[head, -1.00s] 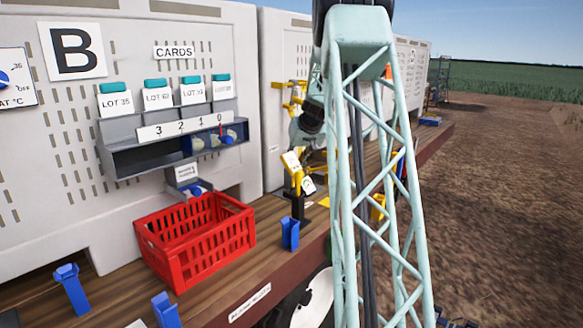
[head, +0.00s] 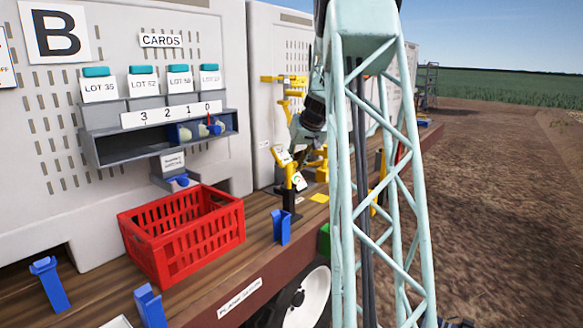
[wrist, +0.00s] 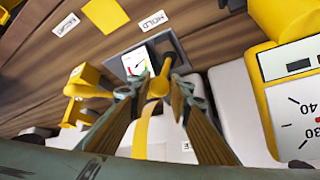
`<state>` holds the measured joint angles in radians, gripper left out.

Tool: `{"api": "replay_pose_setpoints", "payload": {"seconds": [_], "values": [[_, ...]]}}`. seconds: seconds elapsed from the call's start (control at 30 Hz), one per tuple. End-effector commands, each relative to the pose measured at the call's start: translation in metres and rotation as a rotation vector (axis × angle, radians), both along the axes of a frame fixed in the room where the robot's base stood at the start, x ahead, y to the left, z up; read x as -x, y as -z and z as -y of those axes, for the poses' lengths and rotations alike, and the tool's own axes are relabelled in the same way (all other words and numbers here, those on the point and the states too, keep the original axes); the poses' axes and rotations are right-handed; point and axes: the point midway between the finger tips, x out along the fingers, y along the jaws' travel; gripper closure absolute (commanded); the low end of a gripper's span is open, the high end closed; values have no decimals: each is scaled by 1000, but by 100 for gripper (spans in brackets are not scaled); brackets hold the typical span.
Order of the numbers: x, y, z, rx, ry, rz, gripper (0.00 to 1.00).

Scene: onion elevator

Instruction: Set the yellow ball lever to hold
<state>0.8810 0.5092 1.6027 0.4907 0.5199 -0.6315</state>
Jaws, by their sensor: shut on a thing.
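In the wrist view my gripper (wrist: 158,88) has its two fingers closed around a yellow lever part (wrist: 158,84). The lever's yellow rod runs up to a dark mount (wrist: 168,45). The white HOLD label (wrist: 153,20) lies on the wooden deck just beyond that mount. A second white label (wrist: 65,24) lies farther left, its text hard to read. In the head view the gripper and the lever are hidden behind my lattice column and arm.
A small gauge card (wrist: 136,66) stands left of the lever, near a yellow fixture (wrist: 85,82). A large yellow-framed dial (wrist: 298,100) is close on the right. A red crate (head: 182,232) and blue holders (head: 281,227) line the deck.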

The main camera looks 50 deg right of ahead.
Motion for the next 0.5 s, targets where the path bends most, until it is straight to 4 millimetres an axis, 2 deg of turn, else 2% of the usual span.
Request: {"api": "replay_pose_setpoints", "payload": {"seconds": [0.03, 0.5], "values": [[4, 6, 1, -2, 1, -3, 100], [14, 12, 0, -5, 0, -6, 100]]}}
